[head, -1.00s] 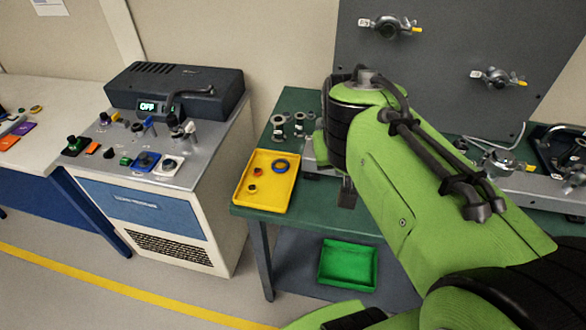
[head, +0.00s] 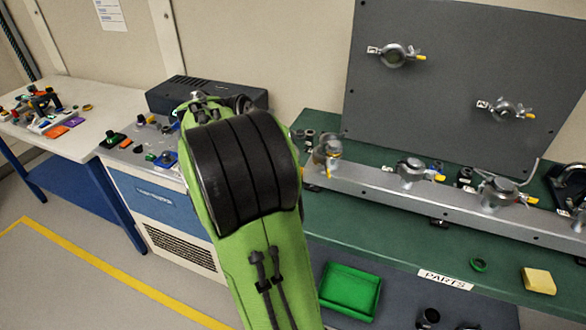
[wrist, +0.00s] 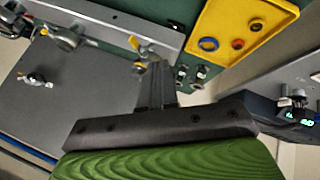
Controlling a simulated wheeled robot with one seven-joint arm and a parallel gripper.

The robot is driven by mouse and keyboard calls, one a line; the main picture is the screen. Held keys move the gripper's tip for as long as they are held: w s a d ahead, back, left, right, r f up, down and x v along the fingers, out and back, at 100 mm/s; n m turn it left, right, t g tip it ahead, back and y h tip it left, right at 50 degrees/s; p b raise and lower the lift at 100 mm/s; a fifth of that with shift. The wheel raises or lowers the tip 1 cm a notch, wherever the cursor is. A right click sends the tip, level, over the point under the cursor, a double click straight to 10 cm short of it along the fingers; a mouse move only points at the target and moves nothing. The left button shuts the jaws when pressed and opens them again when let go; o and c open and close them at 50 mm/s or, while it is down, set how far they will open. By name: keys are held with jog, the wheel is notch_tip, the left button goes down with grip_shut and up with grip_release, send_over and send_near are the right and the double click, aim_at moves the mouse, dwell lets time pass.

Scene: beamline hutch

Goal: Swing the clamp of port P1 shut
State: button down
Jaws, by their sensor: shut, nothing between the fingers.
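Port labels are too small to read, so I cannot tell which port is P1. In the head view a metal rail on the green bench carries a left port (head: 327,150), a middle port (head: 411,172) and a right port (head: 500,190), with metal clamps and yellow tabs. Two more clamped ports, upper (head: 393,56) and lower (head: 503,108), are on the grey upright panel. In the wrist view my gripper (wrist: 157,80) is shut and empty, its fingertips near a rail fitting; contact cannot be told. My arm hides the gripper in the head view.
A yellow tray (wrist: 270,42) with rings lies beside the rail in the wrist view. A dark box (head: 205,92) stands on the cabinet behind my arm. A green bin (head: 349,291) and a yellow block (head: 538,281) are lower down. The floor at left is clear.

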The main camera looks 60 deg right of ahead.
jog(key=s+d+f+b, duration=0.2)
jog(key=s+d+f, duration=0.2)
jog(key=d+f, duration=0.3)
jog(key=shift+s+d+f, duration=0.15)
jog(key=shift+s+d, duration=0.05)
jog(key=shift+d, duration=0.15)
